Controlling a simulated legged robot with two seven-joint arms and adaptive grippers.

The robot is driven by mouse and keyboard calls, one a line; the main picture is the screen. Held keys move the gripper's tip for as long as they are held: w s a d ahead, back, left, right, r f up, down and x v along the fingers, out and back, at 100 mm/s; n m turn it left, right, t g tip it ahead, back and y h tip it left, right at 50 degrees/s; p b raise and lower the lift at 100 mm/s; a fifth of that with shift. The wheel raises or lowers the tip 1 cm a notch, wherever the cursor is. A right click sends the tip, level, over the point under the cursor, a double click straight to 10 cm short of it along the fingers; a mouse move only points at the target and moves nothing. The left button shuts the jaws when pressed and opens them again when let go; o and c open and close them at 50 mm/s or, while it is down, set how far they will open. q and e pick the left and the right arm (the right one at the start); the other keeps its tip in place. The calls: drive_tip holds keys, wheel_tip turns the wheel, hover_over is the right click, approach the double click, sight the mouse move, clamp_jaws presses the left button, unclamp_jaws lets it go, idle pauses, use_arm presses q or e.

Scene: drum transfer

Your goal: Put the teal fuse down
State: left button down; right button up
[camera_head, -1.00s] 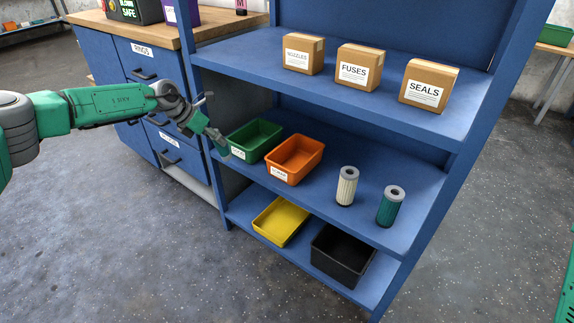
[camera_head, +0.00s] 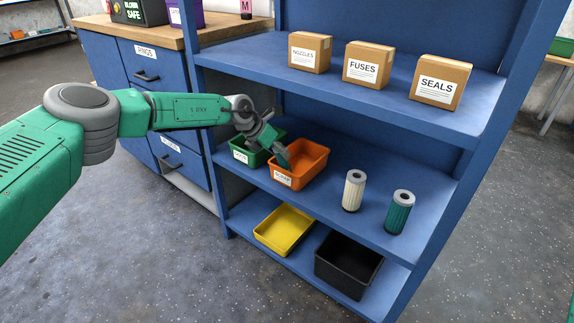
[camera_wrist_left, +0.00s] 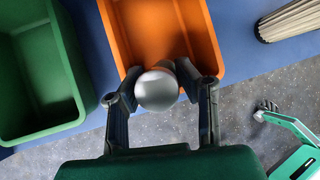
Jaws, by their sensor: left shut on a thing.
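My left gripper (camera_head: 276,146) is over the near left part of the orange bin (camera_head: 318,160) on the middle shelf. In the left wrist view the left gripper (camera_wrist_left: 160,88) is shut on the teal fuse, whose round silver end cap (camera_wrist_left: 157,90) faces the camera. The cap hides most of the fuse body. The fuse shows against the near edge of the orange bin (camera_wrist_left: 205,45); I cannot tell its height above the bin floor.
A green bin (camera_head: 240,152) stands left of the orange one. A cream filter (camera_head: 353,190) and a teal filter (camera_head: 399,212) stand to the right. A yellow bin (camera_head: 283,230) and a black bin (camera_head: 348,265) are below. Labelled boxes stand on the upper shelf (camera_head: 240,60).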

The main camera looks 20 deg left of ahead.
use_arm(q)
drive_tip(key=shift+w+d+f+y+b, duration=0.15)
drive_tip(key=shift+d+f+b, duration=0.15)
drive_tip(key=shift+d, duration=0.25)
drive_tip(key=shift+d+f+y+b, duration=0.2)
drive_tip(key=shift+d+f, duration=0.1)
drive_tip(key=shift+d, duration=0.2)
drive_tip(key=shift+w+d+m+g+y, duration=0.2)
drive_tip(key=shift+d+m+g+y, duration=0.15)
drive_tip(key=shift+y, duration=0.2)
drive_tip(key=shift+d+r+g+y+b, duration=0.15)
drive_tip(key=shift+d+g+y+b, duration=0.1)
drive_tip(key=shift+y+b, duration=0.55)
drive_tip(key=shift+s+a+f, duration=0.1)
drive_tip(key=shift+a+f, duration=0.1)
drive_tip(key=shift+f, duration=0.5)
drive_tip(key=shift+a+f, duration=0.1)
drive_tip(key=shift+f, duration=0.1)
drive_tip(key=shift+a, duration=0.15)
drive_tip(key=c, duration=1.3)
unclamp_jaws()
drive_tip(key=shift+c, duration=0.2)
drive_tip(key=shift+o, duration=0.8)
drive_tip(key=shift+d, duration=0.2)
